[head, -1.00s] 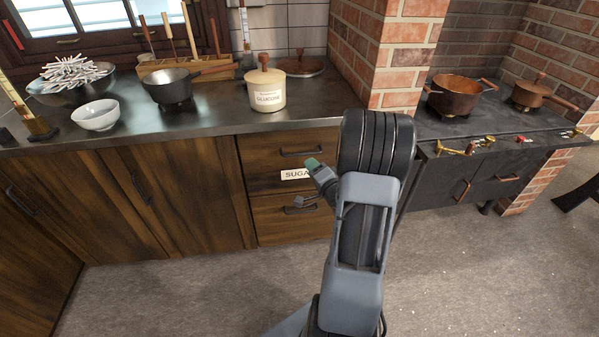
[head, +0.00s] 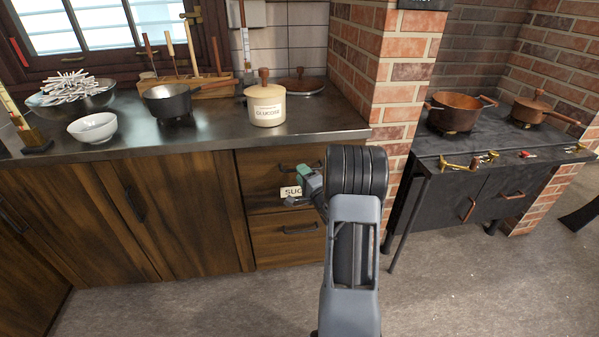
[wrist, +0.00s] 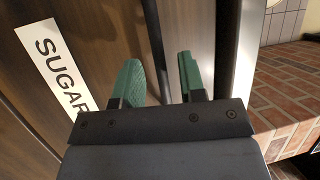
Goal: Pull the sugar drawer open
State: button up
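The sugar drawer (head: 262,170) is the upper wooden drawer under the counter and looks shut. Its white SUGAR label (head: 290,192) is partly covered by my gripper (head: 300,186) in the head view; the label (wrist: 56,65) also shows at left in the wrist view. The drawer's dark bar handle (head: 290,167) is above the label, partly hidden by my gripper. In the wrist view the handle (wrist: 153,45) runs between the two green fingers of my gripper (wrist: 160,80). The fingers are apart, with gaps visible beside the bar; contact cannot be told.
A second drawer (head: 275,243) lies below. A brick pillar (head: 398,100) and dark stove (head: 470,165) stand to the right. The floor (head: 200,300) in front is clear.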

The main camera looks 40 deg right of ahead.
jog(key=shift+w+r, duration=0.2)
jog(key=shift+w, duration=1)
jog(key=shift+c, duration=0.4)
grip_shut()
